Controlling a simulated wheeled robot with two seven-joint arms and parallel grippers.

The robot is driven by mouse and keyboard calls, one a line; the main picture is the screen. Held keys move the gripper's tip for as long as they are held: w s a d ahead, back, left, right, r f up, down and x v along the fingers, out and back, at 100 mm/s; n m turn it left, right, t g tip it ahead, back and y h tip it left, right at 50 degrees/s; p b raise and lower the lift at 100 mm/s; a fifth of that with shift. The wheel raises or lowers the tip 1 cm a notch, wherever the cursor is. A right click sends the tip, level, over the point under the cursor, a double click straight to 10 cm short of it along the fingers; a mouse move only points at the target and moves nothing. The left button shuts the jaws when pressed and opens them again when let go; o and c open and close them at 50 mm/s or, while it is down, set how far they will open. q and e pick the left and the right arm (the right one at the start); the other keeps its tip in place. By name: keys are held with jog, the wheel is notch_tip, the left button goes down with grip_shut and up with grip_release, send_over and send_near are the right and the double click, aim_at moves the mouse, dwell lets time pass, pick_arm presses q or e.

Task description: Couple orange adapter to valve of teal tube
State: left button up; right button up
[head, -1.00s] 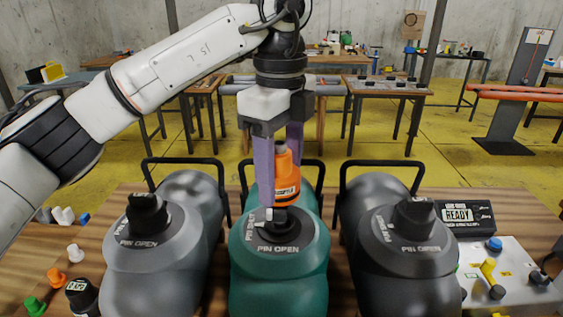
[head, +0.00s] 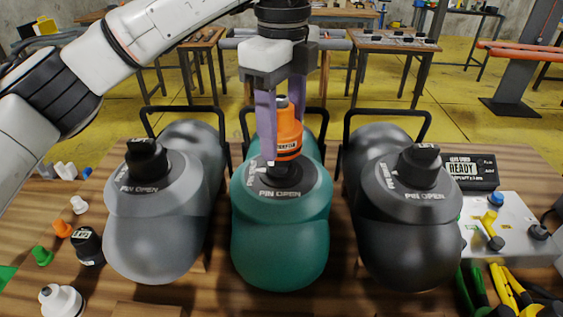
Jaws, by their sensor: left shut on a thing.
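The teal tube (head: 280,250) lies in the middle of the table, between a grey tube and a dark tube. Its black valve (head: 283,177) is on top, in a dark collar marked "PIN OPEN". My left gripper (head: 284,140) has its purple fingers shut on the orange adapter (head: 289,133). The adapter is upright over the valve, with its lower end at or just above the valve mouth. I cannot tell whether they touch, as a finger and the adapter hide part of the valve. My right gripper is not in view.
The grey tube (head: 155,240) and dark tube (head: 408,240) stand close on both sides, each with a black cap. Small coloured fittings, among them an orange one (head: 62,229), lie at left. A "READY" box (head: 470,172) and white panel (head: 508,222) are at right.

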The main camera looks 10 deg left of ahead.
aim_at(282, 147)
pick_arm(q)
jog(key=shift+f, duration=0.15)
jog(key=shift+f+b, duration=0.95)
jog(key=shift+f, duration=0.2)
jog(key=shift+f, duration=0.15)
jog(key=shift+f+b, duration=0.3)
jog(key=shift+f+b, duration=0.55)
jog(key=shift+f, duration=0.25)
dwell(0.5)
dwell(0.4)
jog(key=shift+r+m, duration=0.1)
jog(key=shift+m, duration=0.5)
jog(key=shift+m+p, duration=0.5)
jog(key=shift+m, duration=0.9)
